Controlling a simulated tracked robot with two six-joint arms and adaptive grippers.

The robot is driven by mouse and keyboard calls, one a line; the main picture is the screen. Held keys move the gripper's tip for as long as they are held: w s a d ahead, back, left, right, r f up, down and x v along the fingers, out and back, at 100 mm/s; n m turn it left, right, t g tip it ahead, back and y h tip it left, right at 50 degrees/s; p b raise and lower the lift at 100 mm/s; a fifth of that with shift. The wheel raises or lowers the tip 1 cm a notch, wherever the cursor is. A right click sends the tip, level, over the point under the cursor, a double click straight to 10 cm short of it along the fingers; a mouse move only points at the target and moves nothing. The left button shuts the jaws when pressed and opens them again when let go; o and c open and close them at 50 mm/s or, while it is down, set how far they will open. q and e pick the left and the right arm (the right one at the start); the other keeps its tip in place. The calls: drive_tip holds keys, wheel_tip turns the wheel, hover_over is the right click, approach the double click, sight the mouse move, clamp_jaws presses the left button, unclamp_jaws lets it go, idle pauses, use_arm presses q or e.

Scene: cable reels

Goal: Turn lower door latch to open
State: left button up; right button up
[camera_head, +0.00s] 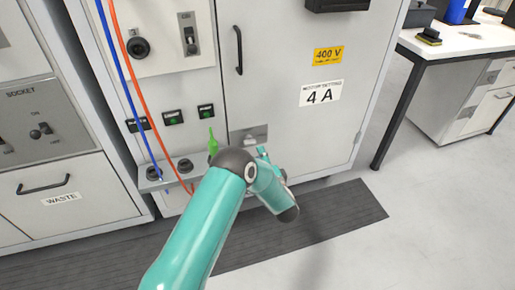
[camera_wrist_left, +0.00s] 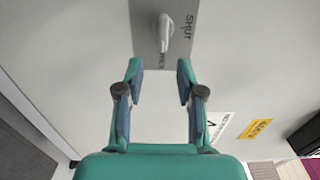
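The lower door latch is a pale handle (camera_wrist_left: 165,33) on a grey plate marked SHUT (camera_wrist_left: 183,18), with a second word partly hidden by the handle. In the head view the latch plate (camera_head: 241,134) is low on the cabinet door (camera_head: 285,80), just beyond my left gripper (camera_head: 263,153). In the left wrist view my left gripper (camera_wrist_left: 160,78) is open and empty. Its two fingers point at the plate, and the handle is past the fingertips, between their lines, apart from them. My arm hides part of the lower door. My right gripper is not in view.
The door has a dark vertical pull handle (camera_head: 239,50), a yellow 400 V label (camera_head: 328,55) and a 4 A sign (camera_head: 321,93). Blue and orange cables (camera_head: 150,95) hang at the left. A dark mat (camera_head: 335,220) lies on the floor. A desk (camera_head: 455,45) stands at right.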

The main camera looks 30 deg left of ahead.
use_arm(q)
drive_tip(key=v, duration=0.5)
drive_tip(key=shift+s+d, duration=0.15)
